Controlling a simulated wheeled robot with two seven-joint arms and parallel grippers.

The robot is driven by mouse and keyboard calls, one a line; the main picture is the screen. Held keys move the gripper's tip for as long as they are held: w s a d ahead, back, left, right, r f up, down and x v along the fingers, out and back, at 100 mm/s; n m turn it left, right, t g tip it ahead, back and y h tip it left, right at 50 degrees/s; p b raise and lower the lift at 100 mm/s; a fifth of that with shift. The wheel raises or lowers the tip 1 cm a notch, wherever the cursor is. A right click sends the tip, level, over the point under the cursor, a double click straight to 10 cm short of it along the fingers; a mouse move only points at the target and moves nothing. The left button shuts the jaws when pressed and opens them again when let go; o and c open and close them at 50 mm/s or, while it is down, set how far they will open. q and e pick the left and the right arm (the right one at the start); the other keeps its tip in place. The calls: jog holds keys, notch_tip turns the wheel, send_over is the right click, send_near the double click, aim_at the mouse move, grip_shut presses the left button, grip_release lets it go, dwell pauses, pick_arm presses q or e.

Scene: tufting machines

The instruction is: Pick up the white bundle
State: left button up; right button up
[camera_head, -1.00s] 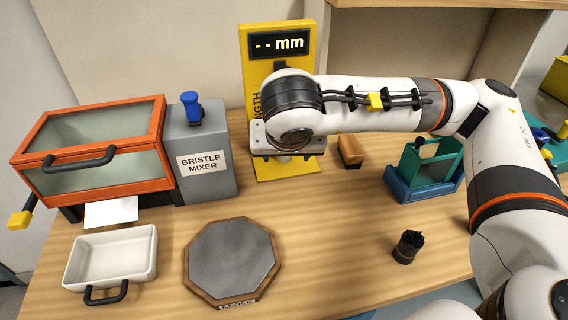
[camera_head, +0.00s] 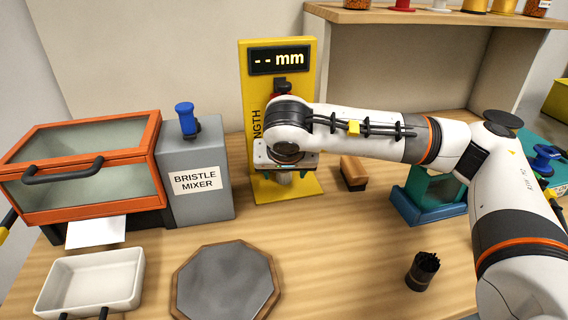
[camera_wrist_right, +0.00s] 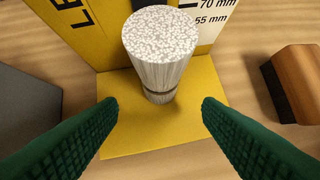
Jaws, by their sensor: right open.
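The white bundle (camera_wrist_right: 160,55) stands upright on the yellow base of the length gauge (camera_wrist_right: 150,125) in the right wrist view. It is a thick cylinder of pale bristles with a dark band low around it. My right gripper (camera_wrist_right: 160,107) is open, with its green fingertips to either side of the near front of the bundle and apart from it. In the head view my right gripper (camera_head: 286,165) is in front of the gauge (camera_head: 308,130) and hides most of the bundle (camera_head: 285,178). My left gripper is not in view.
A wooden brush block (camera_head: 353,172) stands just right of the gauge. The grey bristle mixer (camera_head: 200,150) is at its left. An octagonal plate (camera_head: 228,285), a white tray (camera_head: 92,280) and a dark bristle bundle (camera_head: 422,270) are nearer. A teal holder (camera_head: 425,205) is at right.

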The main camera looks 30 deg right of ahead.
jog(key=w, duration=0.1)
jog(key=w+d, duration=0.2)
jog(key=shift+w, duration=0.4)
jog(key=shift+w+f, duration=0.15)
jog(key=shift+f, duration=0.35)
jog(key=c, duration=1.2)
jog(key=shift+o, duration=0.2)
